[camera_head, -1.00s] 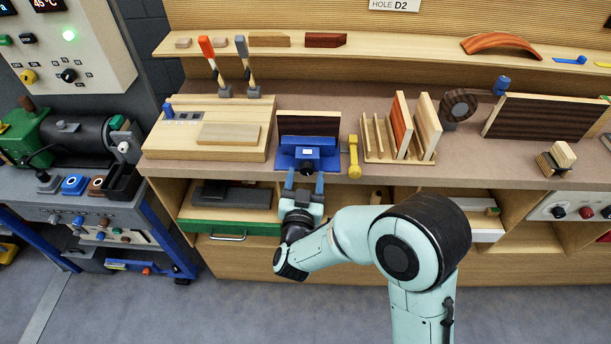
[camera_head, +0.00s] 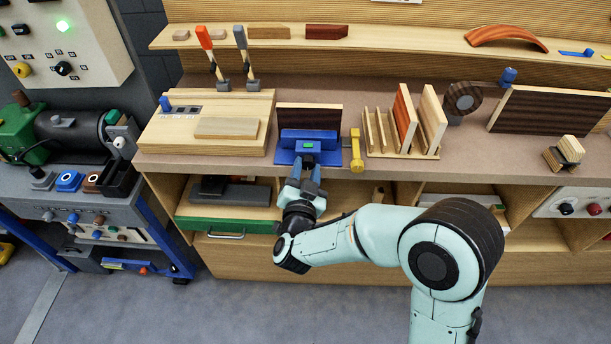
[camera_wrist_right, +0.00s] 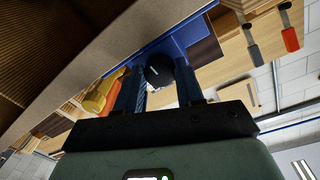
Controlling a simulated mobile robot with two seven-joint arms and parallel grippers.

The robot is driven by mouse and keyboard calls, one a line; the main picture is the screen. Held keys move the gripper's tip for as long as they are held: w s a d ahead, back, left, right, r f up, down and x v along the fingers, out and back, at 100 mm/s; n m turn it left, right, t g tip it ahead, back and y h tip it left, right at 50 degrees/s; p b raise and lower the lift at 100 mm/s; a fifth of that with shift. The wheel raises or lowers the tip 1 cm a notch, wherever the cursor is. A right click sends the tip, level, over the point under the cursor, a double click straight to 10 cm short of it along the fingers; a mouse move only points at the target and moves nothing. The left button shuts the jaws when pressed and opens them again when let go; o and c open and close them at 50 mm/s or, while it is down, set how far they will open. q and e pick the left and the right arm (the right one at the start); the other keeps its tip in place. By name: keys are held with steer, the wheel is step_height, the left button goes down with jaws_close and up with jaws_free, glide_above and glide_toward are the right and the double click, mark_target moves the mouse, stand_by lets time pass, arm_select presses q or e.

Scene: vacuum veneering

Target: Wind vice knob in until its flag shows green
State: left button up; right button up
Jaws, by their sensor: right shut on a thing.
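The blue vice (camera_head: 287,157) is at the front edge of the bench, with a dark board (camera_head: 309,117) standing in it. The flag (camera_head: 308,145) on top of the vice shows green. The black vice knob (camera_wrist_right: 160,70) sits between the two fingers in the right wrist view. My right gripper (camera_head: 307,168) is in front of the vice, shut on the knob, which its fingers mostly hide in the head view. My left gripper is not in view.
A yellow-handled tool (camera_head: 356,150) stands close to the right of the vice. A slotted wooden rack (camera_head: 376,150) with upright boards is further right. A wooden block (camera_head: 160,135) lies to the left. The floor in front is clear.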

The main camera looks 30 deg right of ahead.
steer(key=shift+m, duration=0.6)
steer(key=o, duration=1)
steer(key=shift+o, duration=0.2)
steer(key=shift+a, duration=0.1)
steer(key=v, duration=1.3)
steer(key=shift+s, duration=0.15)
steer(key=shift+r, duration=0.1)
